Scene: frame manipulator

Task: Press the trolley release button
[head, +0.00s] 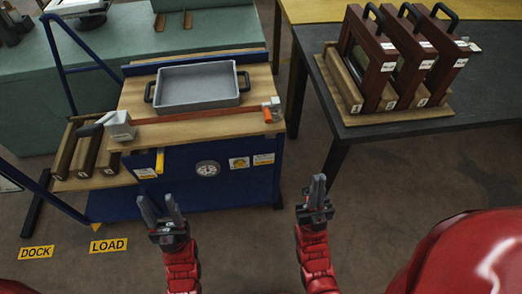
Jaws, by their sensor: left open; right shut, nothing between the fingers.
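A blue trolley (240,190) with a wooden top (245,118) stands ahead of me at the left. Its front panel has a round white dial (207,168), a yellow part (160,161) and small labels (239,162). I cannot tell which part is the release button. My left gripper (160,204) is open and empty, low in front of the trolley's front panel. My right gripper (318,186) is shut and empty, to the right of the trolley and apart from it.
A grey tray (198,104) and an orange bar (205,116) lie on the trolley top. Wooden frames (362,58) stand on a dark table (478,125) at right. DOCK (36,252) and LOAD (108,245) signs mark the floor. Floor between trolley and dark table is clear.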

